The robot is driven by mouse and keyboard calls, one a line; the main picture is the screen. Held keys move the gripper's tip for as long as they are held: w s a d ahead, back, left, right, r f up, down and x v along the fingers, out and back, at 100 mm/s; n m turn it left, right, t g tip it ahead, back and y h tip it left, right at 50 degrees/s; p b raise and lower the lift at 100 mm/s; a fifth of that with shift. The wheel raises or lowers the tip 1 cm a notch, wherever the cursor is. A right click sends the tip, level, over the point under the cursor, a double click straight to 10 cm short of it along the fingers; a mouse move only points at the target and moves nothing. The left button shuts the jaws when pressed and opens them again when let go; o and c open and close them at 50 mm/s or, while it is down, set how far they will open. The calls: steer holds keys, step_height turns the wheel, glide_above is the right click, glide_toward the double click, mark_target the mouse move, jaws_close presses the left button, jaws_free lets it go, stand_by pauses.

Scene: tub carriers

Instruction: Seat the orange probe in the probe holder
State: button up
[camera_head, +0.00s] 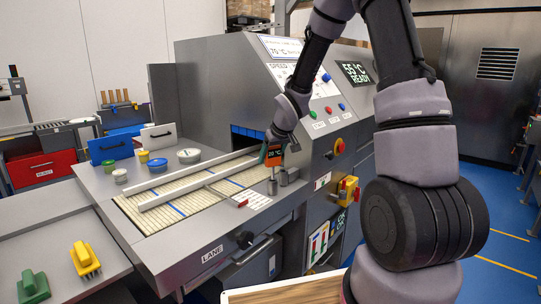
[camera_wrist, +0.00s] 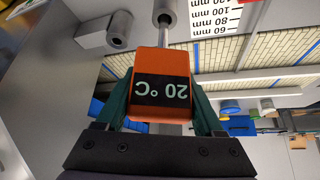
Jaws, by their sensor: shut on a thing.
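The orange probe (camera_head: 274,155) has a dark 20 °C display and a thin metal stem pointing down in the head view. My gripper (camera_head: 272,147) is shut on its orange body; in the wrist view the green fingers press both sides of the probe (camera_wrist: 161,62). The stem's far end meets a grey cylinder (camera_head: 272,187), also at the top of the wrist view (camera_wrist: 164,12). I cannot tell whether the stem is inside it or whether it belongs to the probe. Beside it stands a grey block with a round post, apparently the probe holder (camera_head: 288,177), also in the wrist view (camera_wrist: 94,35).
The slatted lane (camera_head: 165,212) with white rails (camera_head: 190,185) runs alongside the probe. A printed mm scale (camera_wrist: 213,22) lies nearby. Several small tubs (camera_head: 157,166) stand at the lane's back. The machine housing (camera_head: 225,80) rises behind.

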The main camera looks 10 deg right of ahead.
mark_target(271, 165)
steer(key=shift+f, duration=1.7)
steer(key=o, duration=1.6)
steer(key=shift+c, duration=0.2)
steer(key=v, duration=1)
steer(key=shift+s+r, duration=0.15)
steer(key=shift+r, duration=0.15)
steer(key=shift+d+r, duration=0.1)
steer(key=s+d+r+m, duration=0.1)
steer(key=s+r+m, duration=0.2)
steer(key=s+r, duration=0.6)
steer(key=s+d+r+m, duration=0.2)
steer(key=s+r+m, duration=0.2)
steer(key=s+r, duration=0.5)
steer(key=s, duration=0.6)
steer(key=shift+s+d+t, duration=0.3)
steer(key=shift+s+t, duration=0.05)
steer(key=shift+t, duration=0.05)
